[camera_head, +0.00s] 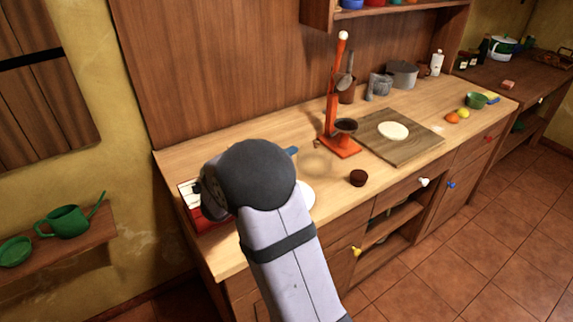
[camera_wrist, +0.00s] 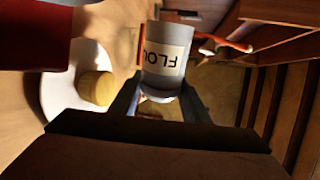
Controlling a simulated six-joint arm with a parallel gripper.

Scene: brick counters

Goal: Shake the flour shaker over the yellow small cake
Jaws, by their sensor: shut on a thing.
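The flour shaker (camera_wrist: 165,60), a grey-white cylinder with a pale label showing part of the word FLOUR, is between the two fingers of my gripper (camera_wrist: 160,98) in the wrist view. The gripper is shut on it. The yellow small cake (camera_wrist: 97,87) sits on a white plate (camera_wrist: 60,100), left of the shaker in that view and apart from it. In the head view my arm hides the cake, the shaker and most of the gripper; only an edge of the plate (camera_head: 306,197) shows. I cannot tell whether flour is falling.
A dark small cake (camera_head: 358,178) stands on the counter (camera_head: 260,130) right of the plate. An orange press (camera_head: 333,110) and a board (camera_head: 405,150) with pale dough (camera_head: 393,131) stand beyond. A red and white box (camera_head: 196,207) is left of my arm.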

